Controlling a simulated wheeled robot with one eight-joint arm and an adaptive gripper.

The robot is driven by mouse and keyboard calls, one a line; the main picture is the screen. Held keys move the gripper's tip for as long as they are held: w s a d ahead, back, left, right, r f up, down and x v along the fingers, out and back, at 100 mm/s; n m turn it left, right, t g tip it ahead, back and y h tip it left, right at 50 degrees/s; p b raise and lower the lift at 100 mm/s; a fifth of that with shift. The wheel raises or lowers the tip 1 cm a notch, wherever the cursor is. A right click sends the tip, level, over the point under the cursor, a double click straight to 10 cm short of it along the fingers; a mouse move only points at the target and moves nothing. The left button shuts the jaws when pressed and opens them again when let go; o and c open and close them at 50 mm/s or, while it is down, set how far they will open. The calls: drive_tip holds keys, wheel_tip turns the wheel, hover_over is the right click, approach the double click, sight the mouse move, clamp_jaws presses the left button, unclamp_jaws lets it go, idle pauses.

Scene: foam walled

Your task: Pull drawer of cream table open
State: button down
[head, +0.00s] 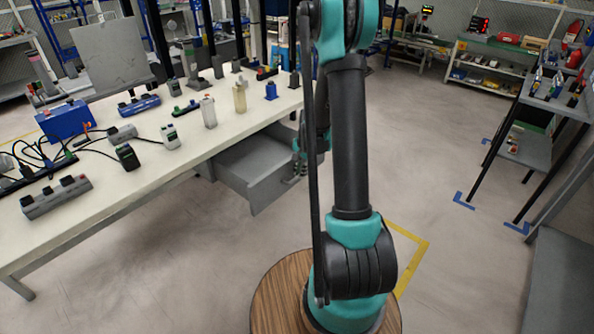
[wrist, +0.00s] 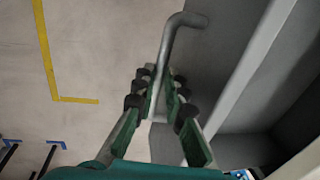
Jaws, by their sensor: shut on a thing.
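The cream table (head: 105,195) runs along the left of the head view. Its grey drawer (head: 272,190) stands out from under the tabletop, and its inside shows. In the wrist view the bent grey bar handle (wrist: 178,32) runs from the drawer front (wrist: 222,50) down between the fingers of my gripper (wrist: 161,82). My gripper is shut on the handle. In the head view my gripper (head: 299,166) is at the drawer front, partly hidden behind my arm.
Bottles, meters and a blue box (head: 64,119) stand on the tabletop, above the drawer. A dark shelf rack (head: 545,100) stands at the right, and a stocked shelf (head: 500,65) at the back.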

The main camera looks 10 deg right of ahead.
drive_tip(key=shift+s+d, duration=0.1)
drive_tip(key=shift+s, duration=0.05)
drive_tip(key=c, duration=1.9)
unclamp_jaws()
drive_tip(key=shift+o, duration=0.2)
wheel_tip(320, 180, up, 12)
drive_tip(key=s+d, duration=0.1)
drive_tip(key=shift+s+d, duration=0.15)
drive_tip(key=shift+s, duration=0.2)
drive_tip(key=shift+f, duration=0.1)
drive_tip(key=s+a+n+t, duration=0.1)
drive_tip(key=s+n, duration=0.4)
drive_tip(key=s, duration=0.7)
drive_tip(key=s+a+n+t+h, duration=0.1)
drive_tip(key=s+a+n, duration=0.2)
drive_tip(key=s, duration=0.9)
drive_tip(key=n, duration=0.2)
drive_tip(key=shift+a+f+n, duration=0.25)
drive_tip(key=shift+a+n, duration=0.05)
